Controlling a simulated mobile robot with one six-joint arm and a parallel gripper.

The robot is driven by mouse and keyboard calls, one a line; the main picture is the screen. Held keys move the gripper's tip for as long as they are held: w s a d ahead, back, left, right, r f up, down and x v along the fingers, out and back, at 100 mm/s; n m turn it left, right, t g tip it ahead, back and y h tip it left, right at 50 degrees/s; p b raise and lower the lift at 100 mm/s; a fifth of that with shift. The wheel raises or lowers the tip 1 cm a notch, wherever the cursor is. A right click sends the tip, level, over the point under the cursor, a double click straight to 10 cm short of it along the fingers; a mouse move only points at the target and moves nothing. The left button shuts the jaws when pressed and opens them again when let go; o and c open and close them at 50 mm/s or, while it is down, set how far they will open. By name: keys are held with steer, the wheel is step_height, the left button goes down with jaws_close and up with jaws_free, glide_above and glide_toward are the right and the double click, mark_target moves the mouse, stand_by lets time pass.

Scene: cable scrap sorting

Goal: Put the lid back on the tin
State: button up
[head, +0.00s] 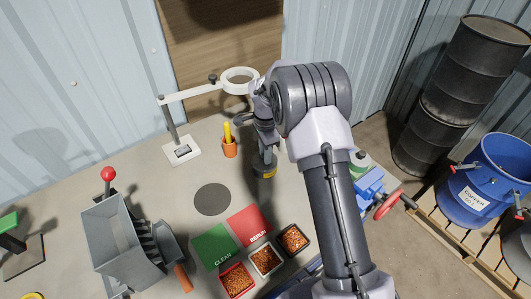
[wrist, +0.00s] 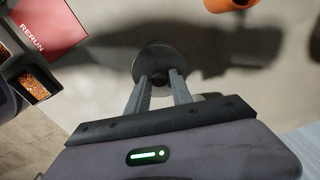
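A round dark grey lid (wrist: 153,56) with a small black knob lies at the fingertips of my gripper (wrist: 160,77) in the wrist view. The two fingers stand on either side of the knob; I cannot tell whether they press on it. In the head view my gripper (head: 265,158) points down at a small yellow-and-dark round thing (head: 267,173), which looks like the tin. I cannot tell whether the lid sits on the tin or is apart from it, as the gripper covers the top.
An orange cup (head: 229,148) with yellow contents and a white ring stand (head: 181,150) are close by on the left. A dark round mat (head: 213,199), green and red mats and scrap trays (head: 265,259) lie in front.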

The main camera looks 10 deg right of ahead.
steer(key=shift+o, duration=1.3)
step_height(320, 180, up, 18)
steer(key=p, duration=0.4)
steer(key=shift+f, duration=0.2)
steer(key=s+a+r+n+t+b, duration=0.1)
steer(key=s+r+n+b, duration=0.15)
steer(key=s, duration=0.35)
steer(key=s+a+r+n+t+y+b, duration=0.1)
steer(key=s+r+n+b, duration=0.15)
steer(key=s, duration=0.35)
steer(key=s+a+r+n+t+b, duration=0.1)
steer(key=s+r+n, duration=0.1)
steer(key=s+r, duration=0.3)
steer(key=s+f+n+t+b, duration=0.1)
steer(key=s+f+n+b, duration=0.1)
steer(key=s, duration=0.6)
steer(key=s+a+f+n+t+y+b, duration=0.1)
steer(key=s+f+n+b, duration=0.1)
steer(key=s+f, duration=0.3)
steer(key=s, duration=0.3)
steer(key=shift+s+f+n+t, duration=0.15)
steer(key=shift+s+n+t, duration=0.05)
steer(key=shift+n+t, duration=0.2)
steer(key=shift+a, duration=0.1)
